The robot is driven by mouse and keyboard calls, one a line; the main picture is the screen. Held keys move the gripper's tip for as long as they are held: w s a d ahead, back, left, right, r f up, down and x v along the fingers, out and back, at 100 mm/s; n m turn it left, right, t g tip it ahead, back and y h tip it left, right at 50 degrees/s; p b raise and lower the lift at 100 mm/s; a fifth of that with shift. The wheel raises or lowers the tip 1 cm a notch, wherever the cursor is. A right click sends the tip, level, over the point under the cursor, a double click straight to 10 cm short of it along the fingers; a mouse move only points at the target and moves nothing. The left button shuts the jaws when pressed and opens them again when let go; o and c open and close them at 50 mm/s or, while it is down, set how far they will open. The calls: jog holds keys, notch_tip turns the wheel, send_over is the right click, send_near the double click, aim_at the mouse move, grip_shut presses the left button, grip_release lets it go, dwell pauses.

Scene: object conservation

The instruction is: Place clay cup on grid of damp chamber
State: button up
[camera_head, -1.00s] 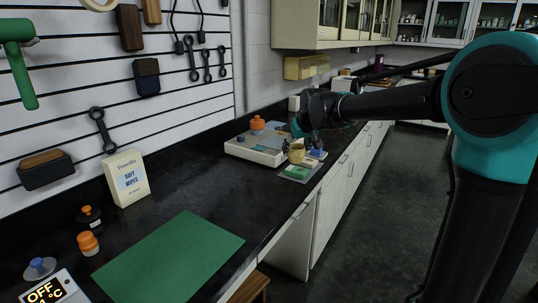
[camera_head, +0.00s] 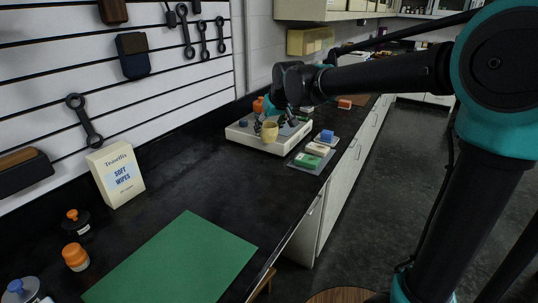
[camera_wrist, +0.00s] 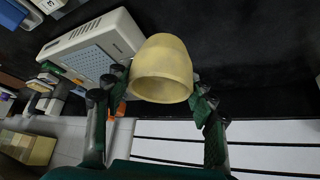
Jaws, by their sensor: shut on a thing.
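The clay cup (camera_head: 269,132) is pale yellow. My gripper (camera_wrist: 158,82) is shut on it, one finger on each side. In the wrist view the cup (camera_wrist: 163,62) is tilted, with its open rim toward the camera. The damp chamber (camera_head: 245,137) is a low white box on the black counter. In the head view the cup overlaps its top; I cannot tell whether they touch. In the wrist view the chamber (camera_wrist: 118,27) lies left of and beyond the cup. Its grid (camera_wrist: 88,64) shows as a bluish dotted panel, partly hidden by my gripper.
A grey tray (camera_head: 303,163) with green, cream and blue blocks sits right of the chamber. An orange-topped item (camera_head: 258,105) is behind the chamber. A green mat (camera_head: 180,262) and a wipes box (camera_head: 117,175) are nearer. The counter between the mat and chamber is clear.

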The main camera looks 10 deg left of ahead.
notch_tip(320, 180, down, 12)
jog(key=shift+r, duration=0.15)
dwell(0.3)
jog(key=o, duration=1.3)
jog(key=v, duration=1.2)
